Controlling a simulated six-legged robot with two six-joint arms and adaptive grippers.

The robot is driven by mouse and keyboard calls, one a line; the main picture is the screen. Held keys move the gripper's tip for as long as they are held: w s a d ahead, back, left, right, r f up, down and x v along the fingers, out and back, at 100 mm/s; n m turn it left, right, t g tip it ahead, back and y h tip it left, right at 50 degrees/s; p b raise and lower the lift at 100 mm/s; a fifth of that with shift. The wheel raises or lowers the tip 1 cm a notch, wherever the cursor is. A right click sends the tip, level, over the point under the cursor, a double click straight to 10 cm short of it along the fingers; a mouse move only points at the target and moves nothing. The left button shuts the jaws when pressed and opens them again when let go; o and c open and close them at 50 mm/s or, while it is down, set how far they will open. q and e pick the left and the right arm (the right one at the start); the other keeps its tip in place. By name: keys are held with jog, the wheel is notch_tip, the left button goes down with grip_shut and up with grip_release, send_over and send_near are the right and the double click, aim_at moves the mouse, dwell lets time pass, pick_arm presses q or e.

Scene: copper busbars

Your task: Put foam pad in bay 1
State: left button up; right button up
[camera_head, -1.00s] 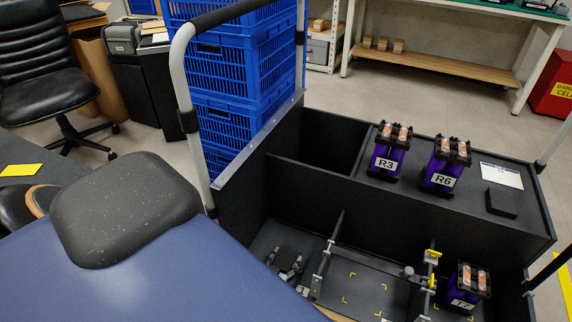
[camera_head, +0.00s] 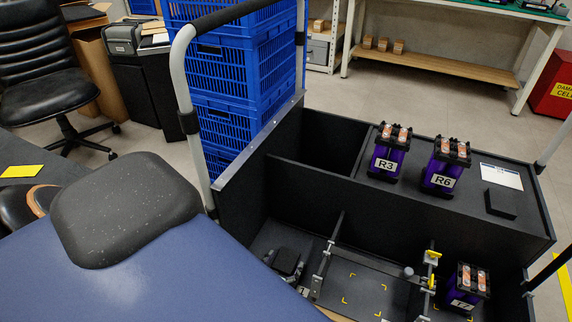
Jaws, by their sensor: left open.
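My left gripper (camera_head: 285,270) is low in the left front compartment of the black cart, at the left of the divider. It shows small and dark, and its fingers are open. A dark, flat, square-topped shape shows at the gripper. I cannot tell whether it is the foam pad or part of the gripper. A white tag, apparently marked 1 (camera_head: 303,291), is at this compartment's front edge, so it seems to be bay 1. The bay floor (camera_head: 268,238) is black and partly hidden by my blue body. My right gripper is not in view.
The middle bay (camera_head: 365,290) is empty, with yellow corner marks. A purple cell T2 (camera_head: 465,290) stands in the right bay. Cells R3 (camera_head: 388,158) and R6 (camera_head: 443,170) and a flat black block (camera_head: 501,203) are on the rear deck. Blue crates (camera_head: 235,70) stand behind.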

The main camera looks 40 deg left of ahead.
pick_arm(q)
jog(key=p+v, duration=0.4)
jog(key=v, duration=0.5)
jog(key=shift+s+r, duration=0.15)
jog(key=shift+s, duration=0.05)
jog(key=shift+v, duration=0.8)
